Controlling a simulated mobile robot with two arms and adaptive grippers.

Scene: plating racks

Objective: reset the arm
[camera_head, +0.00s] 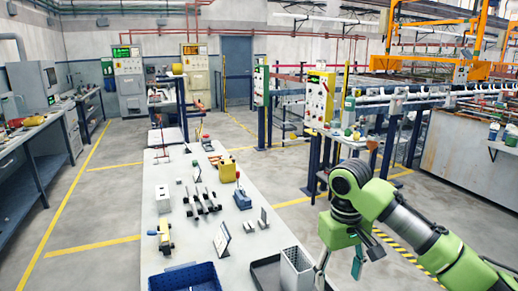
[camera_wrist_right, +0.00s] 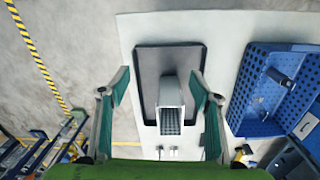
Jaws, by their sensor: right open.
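My right arm comes in from the right in the head view. Its green gripper (camera_head: 340,266) points down near the front right end of the long white table (camera_head: 170,225). In the right wrist view the two fingers of my right gripper (camera_wrist_right: 159,90) stand wide apart with nothing gripped. Below them, a white perforated container (camera_wrist_right: 171,92) stands on a dark tray (camera_wrist_right: 147,75). The container also shows in the head view (camera_head: 296,268), just left of the gripper. My left gripper is in neither view.
A blue crate (camera_head: 184,278) lies at the table's front; the right wrist view shows it with a part inside (camera_wrist_right: 240,92). Machinery racks stand to the right; open floor lies left of the table.

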